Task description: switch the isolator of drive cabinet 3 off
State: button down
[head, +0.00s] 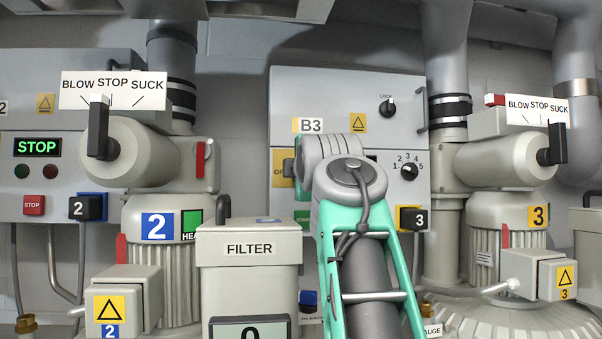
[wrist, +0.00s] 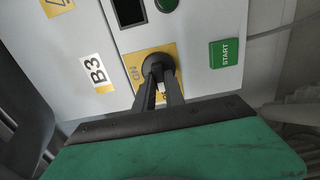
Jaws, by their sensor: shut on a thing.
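Drive cabinet 3 (head: 345,88) is a grey box marked B3 on the wall, in the middle of the head view. Its isolator's yellow plate (head: 279,168) shows only in part there, with letters "OF" readable; my arm hides the rest. In the wrist view the yellow plate (wrist: 139,88) reads ON at its left, and its lower right part is mostly covered. The round black isolator knob (wrist: 157,64) sits on the plate. My gripper (wrist: 160,84) is shut on the knob, its two dark fingers reaching up to it.
A green START button (wrist: 225,53) and a dark display (wrist: 129,11) lie near the isolator. The cabinet also bears a LOCK switch (head: 387,107) and a numbered dial (head: 409,171). The FILTER box (head: 249,250) stands in front, left of my arm.

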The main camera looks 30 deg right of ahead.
dwell(0.4)
jog(key=c, duration=1.4)
grip_release()
jog(key=shift+s, duration=0.1)
jog(key=b+v, duration=0.2)
jog(key=v, duration=0.5)
jog(key=shift+s+a, duration=0.2)
jog(key=shift+s, duration=0.1)
